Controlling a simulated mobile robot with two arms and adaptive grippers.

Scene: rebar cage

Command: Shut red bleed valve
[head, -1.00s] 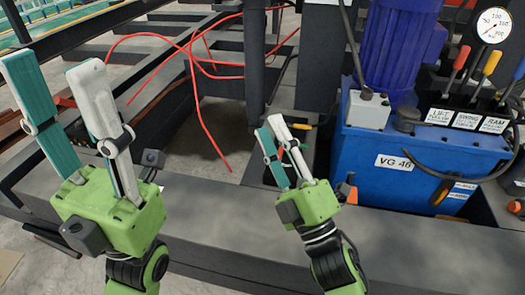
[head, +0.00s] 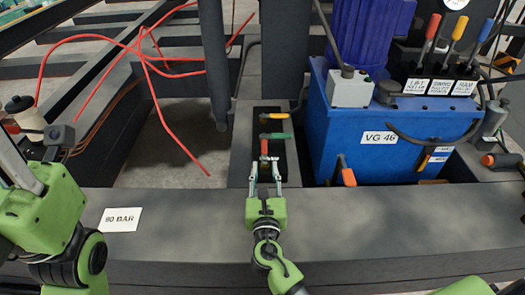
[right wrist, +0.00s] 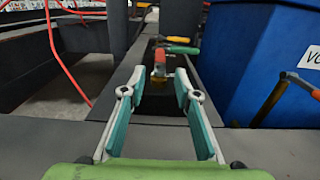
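The red bleed valve handle (head: 264,147) is in a dark recess left of the blue tank, on the near side of a green handle (head: 275,136) and a yellow one (head: 278,116). My right gripper (head: 265,167) is open and points at the red handle from the near side. In the right wrist view the red handle (right wrist: 160,62) stands upright in line with the gap between the spread fingertips (right wrist: 159,90), apparently just beyond them. The valve base is partly in shadow. My left gripper (head: 12,165) is cut off at the left edge, its fingertips mostly out of frame.
The blue tank (head: 385,130) stands close on the right, with an orange-tipped lever (head: 346,172) near its front. A dark post (head: 213,65) stands left of the recess. Red hose (head: 160,75) lies further left. A dark beam (head: 350,220) crosses in front.

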